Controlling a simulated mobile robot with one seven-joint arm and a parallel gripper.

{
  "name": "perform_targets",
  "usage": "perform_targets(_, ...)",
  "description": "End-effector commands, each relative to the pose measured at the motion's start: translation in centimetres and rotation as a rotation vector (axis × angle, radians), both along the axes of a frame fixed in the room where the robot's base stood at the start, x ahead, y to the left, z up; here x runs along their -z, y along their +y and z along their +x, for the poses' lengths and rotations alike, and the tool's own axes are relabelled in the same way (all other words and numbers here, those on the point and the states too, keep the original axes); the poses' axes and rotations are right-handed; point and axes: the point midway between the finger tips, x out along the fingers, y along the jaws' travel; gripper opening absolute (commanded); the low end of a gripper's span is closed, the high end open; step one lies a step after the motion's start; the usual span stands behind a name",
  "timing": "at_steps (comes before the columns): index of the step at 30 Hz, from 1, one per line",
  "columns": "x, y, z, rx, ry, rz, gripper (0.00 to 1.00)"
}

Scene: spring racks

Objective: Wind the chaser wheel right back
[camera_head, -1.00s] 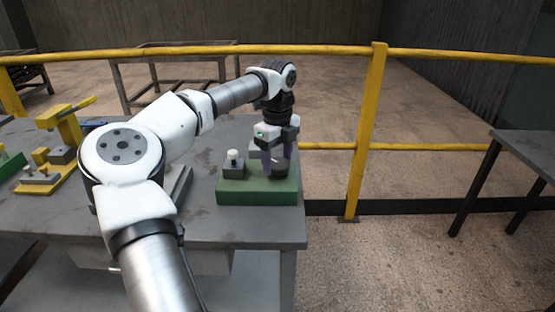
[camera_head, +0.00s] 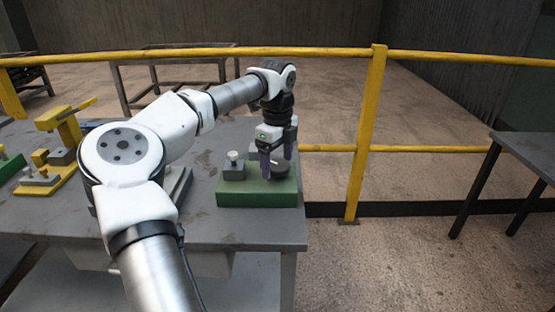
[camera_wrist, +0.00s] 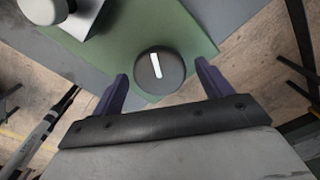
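The chaser wheel appears to be the dark round knob (camera_head: 281,170) on the green base (camera_head: 256,198). In the wrist view the wheel (camera_wrist: 160,72) shows a white line on top, nearly upright in the picture, its upper end leaning slightly left. My gripper (camera_head: 277,165) points down at the wheel. In the wrist view my gripper (camera_wrist: 162,85) has its two purple fingers wide apart, with the wheel between and just beyond their tips. I see gaps on both sides and no contact there. The height of the fingertips above the base is unclear.
A grey block with a white knob (camera_head: 233,156) stands on the base's left side. A yellow fixture (camera_head: 62,135) is at the table's left. A yellow railing (camera_head: 370,130) runs behind the grey table (camera_head: 205,222). The table's right edge is close to the base.

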Motion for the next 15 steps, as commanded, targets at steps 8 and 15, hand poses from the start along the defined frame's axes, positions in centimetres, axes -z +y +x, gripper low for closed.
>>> perform_targets(8, 0.1, 0.0, -0.1, 0.001, 0.003, -0.001, 0.80)
perform_targets(15, -2.4, -0.1, 0.0, 0.002, -0.001, 0.000, 0.80)
